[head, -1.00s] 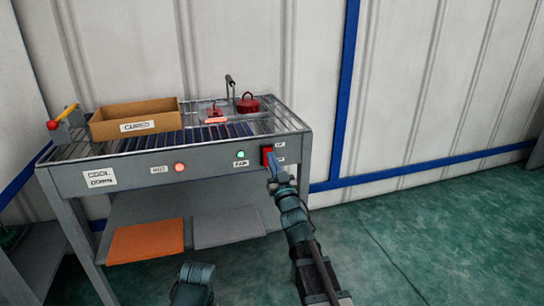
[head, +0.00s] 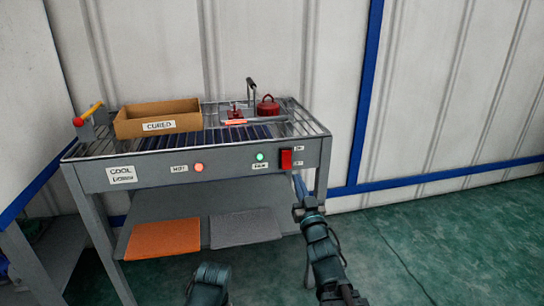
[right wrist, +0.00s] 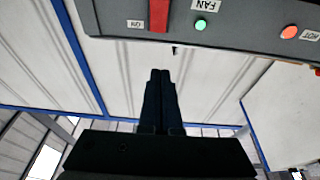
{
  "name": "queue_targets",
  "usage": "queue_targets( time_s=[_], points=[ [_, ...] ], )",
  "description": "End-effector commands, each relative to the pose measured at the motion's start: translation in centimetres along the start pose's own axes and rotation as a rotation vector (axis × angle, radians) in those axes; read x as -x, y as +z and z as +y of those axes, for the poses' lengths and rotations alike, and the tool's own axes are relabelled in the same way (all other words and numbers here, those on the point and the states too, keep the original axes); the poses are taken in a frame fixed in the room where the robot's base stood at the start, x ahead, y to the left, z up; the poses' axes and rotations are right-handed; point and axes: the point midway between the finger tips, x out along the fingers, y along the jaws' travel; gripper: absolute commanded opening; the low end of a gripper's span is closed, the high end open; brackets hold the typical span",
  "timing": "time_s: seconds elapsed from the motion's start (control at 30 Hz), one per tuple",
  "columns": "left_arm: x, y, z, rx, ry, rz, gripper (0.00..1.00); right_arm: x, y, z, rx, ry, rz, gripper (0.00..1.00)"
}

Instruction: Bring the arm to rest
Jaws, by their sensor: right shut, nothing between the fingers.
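My right gripper (head: 300,186) is shut and empty, just below and to the right of the red rocker switch (head: 286,159) on the front panel of the cool-down table (head: 220,163). In the right wrist view its closed fingers (right wrist: 160,75) point toward the panel edge, apart from the red switch (right wrist: 158,14). The green fan lamp (head: 260,157) and the red-orange hot lamp (head: 198,168) are both lit. Part of my left arm shows at the bottom of the head view; its gripper is not visible.
On the table's wire top stand a cardboard box labelled cured (head: 158,118), a red kettle-shaped part (head: 268,106) and a small red part (head: 234,113). An orange mat (head: 163,239) and a grey mat (head: 245,228) lie on the lower shelf. Green floor (head: 440,230) at right is clear.

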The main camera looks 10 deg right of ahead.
Motion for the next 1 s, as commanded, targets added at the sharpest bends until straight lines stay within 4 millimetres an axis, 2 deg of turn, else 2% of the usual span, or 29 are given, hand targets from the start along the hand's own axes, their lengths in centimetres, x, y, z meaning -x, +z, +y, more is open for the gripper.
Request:
queue_targets(
  time_s=[0.13, 0.27, 0.37, 0.5, 0.6, 0.7, 0.87, 1.0],
  points=[
    [0.0, 0.0, 0.0, 0.0, 0.0, 0.0, 0.5, 0.4, 5.3, -1.7, 0.007, 0.044, -0.24, 0.0],
    [0.0, 0.0, 0.0, 0.0, 0.0, 0.0, 0.5, 2.7, 11.1, -4.0, 0.031, 0.066, -0.522, 0.0],
    [0.0, 0.0, 0.0, 0.0, 0.0, 0.0, 0.5, 5.6, 15.0, -6.0, 0.06, 0.061, -0.746, 0.0],
    [0.0, 0.0, 0.0, 0.0, 0.0, 0.0, 0.5, 11.3, 19.2, -9.2, 0.117, 0.02, -1.062, 0.0],
    [0.0, 0.0, 0.0, 0.0, 0.0, 0.0, 0.5, 15.9, 20.9, -11.1, 0.163, -0.024, -1.273, 0.0],
    [0.0, 0.0, 0.0, 0.0, 0.0, 0.0, 0.5, 19.9, 21.6, -12.6, 0.208, -0.072, -1.448, 0.0],
    [0.0, 0.0, 0.0, 0.0, 0.0, 0.0, 0.5, 25.4, 21.5, -14.3, 0.273, -0.147, -1.672, 0.0],
    [0.0, 0.0, 0.0, 0.0, 0.0, 0.0, 0.5, 29.5, 20.6, -15.3, 0.329, -0.214, -1.842, 0.0]
  ],
)
